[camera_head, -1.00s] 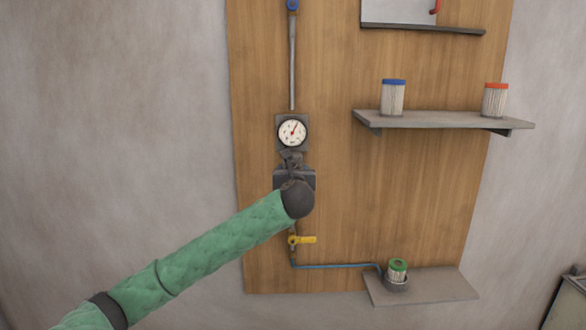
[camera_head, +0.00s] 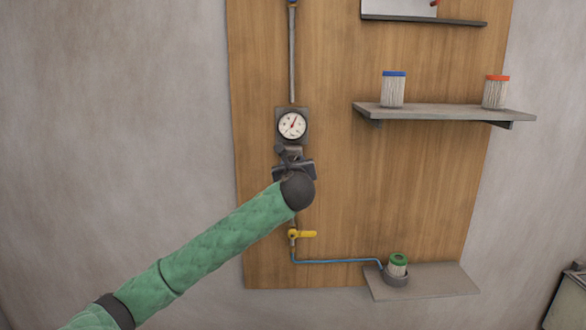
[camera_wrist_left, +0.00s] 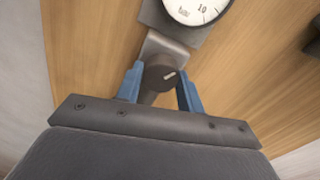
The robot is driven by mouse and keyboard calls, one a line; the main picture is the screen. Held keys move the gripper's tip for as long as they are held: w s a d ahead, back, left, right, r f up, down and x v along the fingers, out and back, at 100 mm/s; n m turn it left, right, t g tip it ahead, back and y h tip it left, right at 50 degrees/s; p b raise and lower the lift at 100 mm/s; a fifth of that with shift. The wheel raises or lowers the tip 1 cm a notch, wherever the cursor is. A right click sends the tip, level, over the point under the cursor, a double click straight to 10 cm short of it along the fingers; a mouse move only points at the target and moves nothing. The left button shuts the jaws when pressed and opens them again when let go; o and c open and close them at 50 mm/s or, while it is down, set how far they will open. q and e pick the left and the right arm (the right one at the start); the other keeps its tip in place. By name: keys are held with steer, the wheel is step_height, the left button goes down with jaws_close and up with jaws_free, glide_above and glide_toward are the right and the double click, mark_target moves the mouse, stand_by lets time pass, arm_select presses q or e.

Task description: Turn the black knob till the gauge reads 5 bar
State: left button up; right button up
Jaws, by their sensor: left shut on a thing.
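The black knob (camera_wrist_left: 157,78), with a white mark, sits under the gauge between the blue fingers of my left gripper (camera_wrist_left: 160,90) in the left wrist view. My left gripper (camera_head: 290,158) is shut on it; in the head view the wrist hides most of the knob. The round white gauge (camera_head: 292,125) is just above. Its red needle points up and slightly right; I cannot read the exact value. In the wrist view only the lower edge of the gauge (camera_wrist_left: 197,8) shows, with "bar" and "10", without the needle. My right gripper is not in view.
A grey pipe (camera_head: 292,55) rises above the gauge. A yellow-handled valve (camera_head: 302,234) and a blue hose (camera_head: 335,261) are below, leading to a green-topped canister (camera_head: 398,264). A shelf (camera_head: 440,112) at right holds blue-topped (camera_head: 393,91) and red-topped (camera_head: 495,93) canisters.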

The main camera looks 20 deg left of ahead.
arm_select(q)
steer(key=n+b, duration=0.2)
steer(key=n, duration=0.1)
steer(key=shift+n, duration=0.3)
steer(key=o, duration=1)
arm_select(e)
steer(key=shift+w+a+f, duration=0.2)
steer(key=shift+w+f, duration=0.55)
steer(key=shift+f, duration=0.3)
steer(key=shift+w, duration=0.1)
arm_select(q)
steer(key=shift+b+v, duration=2.05)
steer(key=shift+v, duration=1.9)
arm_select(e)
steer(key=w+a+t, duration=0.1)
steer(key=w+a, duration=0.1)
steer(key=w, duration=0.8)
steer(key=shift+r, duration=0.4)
